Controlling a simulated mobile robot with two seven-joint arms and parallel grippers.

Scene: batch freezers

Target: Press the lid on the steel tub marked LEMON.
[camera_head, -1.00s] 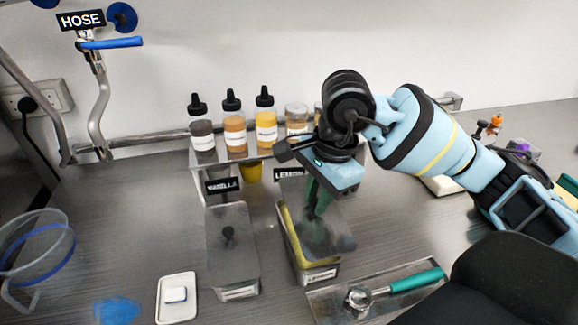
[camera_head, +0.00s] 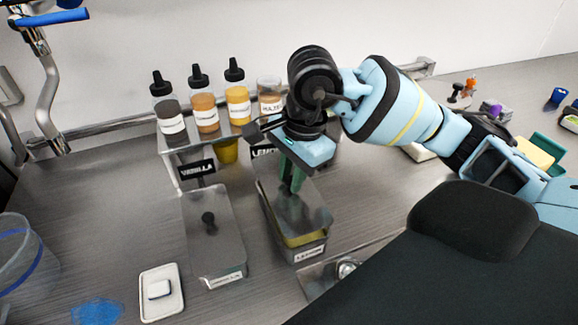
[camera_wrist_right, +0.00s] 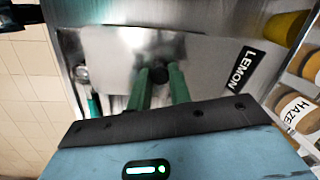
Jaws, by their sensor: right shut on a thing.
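The steel tub marked LEMON (camera_head: 308,254) stands on the bench, with yellow contents showing at its front. Its grey lid (camera_head: 306,208) lies over most of the opening, but a yellow strip shows below the lid's front edge, so it does not look flush. My right gripper (camera_head: 292,180) comes down from above, its green fingers shut on the lid's dark knob. In the right wrist view the fingers (camera_wrist_right: 158,84) pinch the knob (camera_wrist_right: 159,74), with the lid (camera_wrist_right: 120,48) around it. The LEMON sign (camera_wrist_right: 239,71) is close by. My left gripper is not in view.
A lidded VANILLA tub (camera_head: 212,238) stands just left. Several bottles (camera_head: 206,112) stand on a steel shelf (camera_head: 188,180) behind. A white dish (camera_head: 162,293) is at front left, and a steel tray (camera_head: 318,280) with a scoop is in front.

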